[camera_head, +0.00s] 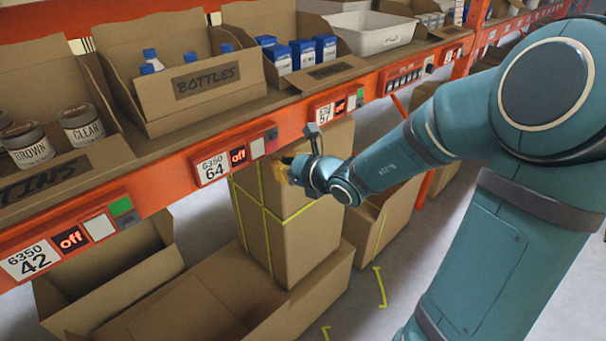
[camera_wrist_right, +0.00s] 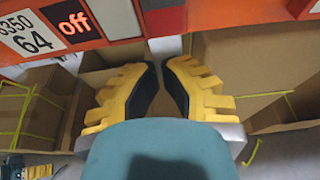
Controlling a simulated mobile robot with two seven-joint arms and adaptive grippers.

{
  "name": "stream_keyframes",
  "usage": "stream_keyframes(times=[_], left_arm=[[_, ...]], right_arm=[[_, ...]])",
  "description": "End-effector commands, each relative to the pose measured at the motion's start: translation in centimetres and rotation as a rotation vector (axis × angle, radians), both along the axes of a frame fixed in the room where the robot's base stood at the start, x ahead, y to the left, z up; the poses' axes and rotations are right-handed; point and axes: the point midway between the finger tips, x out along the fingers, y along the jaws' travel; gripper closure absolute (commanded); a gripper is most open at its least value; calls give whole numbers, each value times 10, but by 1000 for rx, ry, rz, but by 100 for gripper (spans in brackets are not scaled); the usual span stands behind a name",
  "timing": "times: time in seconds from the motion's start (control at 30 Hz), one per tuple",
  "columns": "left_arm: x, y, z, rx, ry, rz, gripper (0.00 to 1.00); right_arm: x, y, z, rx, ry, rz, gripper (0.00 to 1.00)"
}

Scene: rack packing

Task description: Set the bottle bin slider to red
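The bottle bin (camera_head: 205,85) is an open cardboard box marked "BOTTLES", with white, blue-capped bottles inside, on the shelf. On the orange rail below it are the tag "6350 64" (camera_head: 212,168), a red "off" display (camera_head: 238,156), a pale square button (camera_head: 257,148) and a small dark and red slider (camera_head: 271,135). My right gripper (camera_head: 283,171) is just below and right of this slider, apart from it. In the right wrist view its yellow fingers (camera_wrist_right: 159,66) nearly meet at the tips, with a narrow empty gap, below the rail.
Similar panels sit left, with a green slider (camera_head: 121,207), and right, with a green slider (camera_head: 351,103). The tins bin (camera_head: 70,175) is at left. A taped tall carton (camera_head: 300,235) stands close below my right gripper. The orange rail (camera_head: 165,192) runs diagonally.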

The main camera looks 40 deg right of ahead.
Motion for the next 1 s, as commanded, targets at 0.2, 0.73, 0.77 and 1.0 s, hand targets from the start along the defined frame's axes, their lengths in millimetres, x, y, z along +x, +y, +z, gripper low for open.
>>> stream_keyframes(times=[0.2, 0.73, 0.77, 1.0], left_arm=[[-1, 0, 6, -2, 0, -2, 50], [-1, 0, 10, -2, 1, -2, 50], [-1, 0, 10, -2, 1, -2, 50], [-1, 0, 10, -2, 0, -2, 50]], right_arm=[[-39, -4, 15, -1, 0, -4, 100], [-65, -5, 23, 1, 1, -2, 100], [-65, -5, 23, 1, 1, -2, 100], [-65, -6, 23, 1, 1, -1, 100]])
